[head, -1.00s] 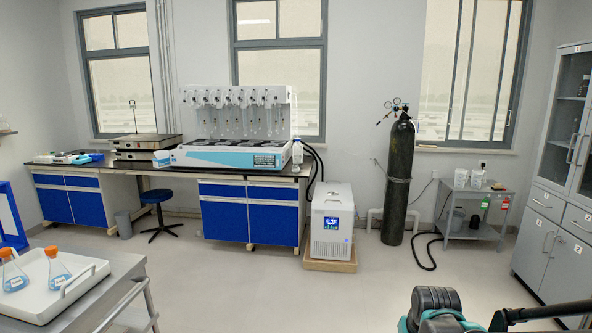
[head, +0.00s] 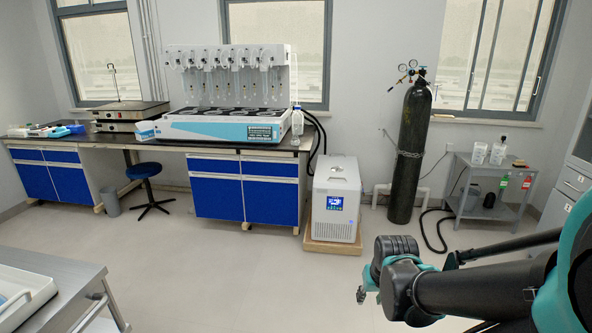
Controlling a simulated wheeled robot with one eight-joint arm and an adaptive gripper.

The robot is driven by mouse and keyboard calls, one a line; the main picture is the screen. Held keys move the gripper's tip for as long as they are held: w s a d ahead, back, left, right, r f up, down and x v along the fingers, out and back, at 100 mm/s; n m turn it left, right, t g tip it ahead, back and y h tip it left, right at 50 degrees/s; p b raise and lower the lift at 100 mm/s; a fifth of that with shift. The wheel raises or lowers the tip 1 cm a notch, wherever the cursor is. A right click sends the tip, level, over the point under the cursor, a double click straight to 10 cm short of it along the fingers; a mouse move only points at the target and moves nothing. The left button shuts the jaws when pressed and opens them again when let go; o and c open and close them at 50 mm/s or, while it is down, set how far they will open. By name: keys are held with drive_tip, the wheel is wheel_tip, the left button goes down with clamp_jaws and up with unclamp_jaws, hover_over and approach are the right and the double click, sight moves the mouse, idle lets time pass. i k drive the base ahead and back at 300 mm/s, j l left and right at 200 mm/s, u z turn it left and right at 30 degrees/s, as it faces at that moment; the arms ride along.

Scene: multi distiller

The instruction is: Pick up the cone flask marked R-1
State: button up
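A white tray (head: 35,278) on the metal cart is cut off at the lower left. My arm reaches in from the lower right, far from the tray. A small grey tip below the dark joint may be part of my gripper (head: 361,294). Its fingers cannot be made out, so I cannot tell whether it is open or shut.
The metal cart (head: 75,293) fills the lower left corner. A blue-fronted bench (head: 245,200) holds the distiller (head: 225,127). A stool (head: 146,171), chiller (head: 336,198), black gas cylinder (head: 409,150) and small side table (head: 490,205) stand behind. The middle floor is clear.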

sight(295, 141)
drive_tip(key=i+u, duration=0.1)
drive_tip(key=i, duration=0.5)
drive_tip(key=i+l+u, duration=0.1)
drive_tip(key=i, duration=0.55)
drive_tip(key=i+l+u, duration=0.1)
drive_tip(key=i, duration=0.5)
drive_tip(key=i+l+u, duration=0.2)
drive_tip(key=i+u, duration=0.15)
drive_tip(key=i+l+u, duration=0.4)
drive_tip(key=i, duration=0.15)
drive_tip(key=i+l+u, duration=0.35)
